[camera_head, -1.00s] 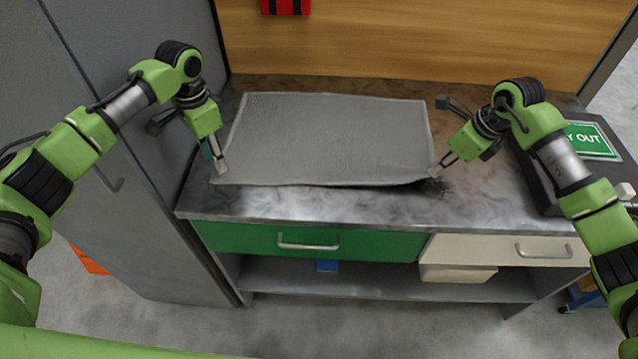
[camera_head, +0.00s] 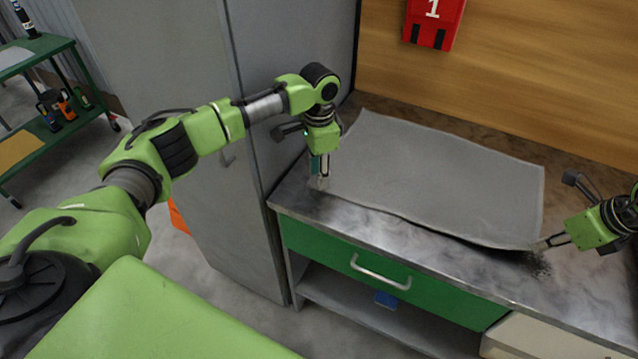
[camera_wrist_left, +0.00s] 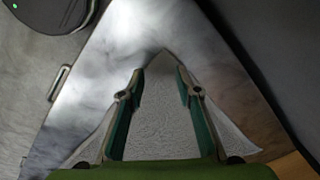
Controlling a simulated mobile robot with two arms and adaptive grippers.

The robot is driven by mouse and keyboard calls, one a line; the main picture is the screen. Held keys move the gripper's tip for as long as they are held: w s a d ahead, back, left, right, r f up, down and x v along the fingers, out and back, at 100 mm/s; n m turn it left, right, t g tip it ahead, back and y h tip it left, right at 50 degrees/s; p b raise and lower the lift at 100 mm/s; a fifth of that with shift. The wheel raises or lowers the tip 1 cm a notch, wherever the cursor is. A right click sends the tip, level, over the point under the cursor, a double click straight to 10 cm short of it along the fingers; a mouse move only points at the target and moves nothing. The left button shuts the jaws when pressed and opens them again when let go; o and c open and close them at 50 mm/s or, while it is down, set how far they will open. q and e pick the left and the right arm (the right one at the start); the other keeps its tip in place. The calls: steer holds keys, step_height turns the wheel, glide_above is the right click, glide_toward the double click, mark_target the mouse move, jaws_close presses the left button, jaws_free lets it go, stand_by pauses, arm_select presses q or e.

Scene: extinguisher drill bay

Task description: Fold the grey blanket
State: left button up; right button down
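The grey blanket (camera_head: 430,180) lies spread flat and unfolded on the worktop in the head view. A dark shadow runs under its front edge towards the near right corner. My left gripper (camera_head: 318,182) points down at the near left corner. In the left wrist view its fingers (camera_wrist_left: 160,75) stand apart, with the blanket's corner (camera_wrist_left: 160,115) between and below them. My right gripper (camera_head: 543,243) has its fingertips at the near right corner. Whether its fingertips are closed on the cloth is too small to tell.
The metal worktop (camera_head: 370,212) has a green drawer (camera_head: 390,280) below its front edge. A tall grey cabinet (camera_head: 190,200) stands close on the left. A wooden panel (camera_head: 540,70) with a red box (camera_head: 434,22) rises behind. A green cart (camera_head: 50,50) is far left.

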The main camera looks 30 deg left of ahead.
arm_select(q)
steer(key=shift+f, duration=0.75)
steer(key=shift+f, duration=0.1)
jaws_close()
steer(key=shift+r, duration=2.6)
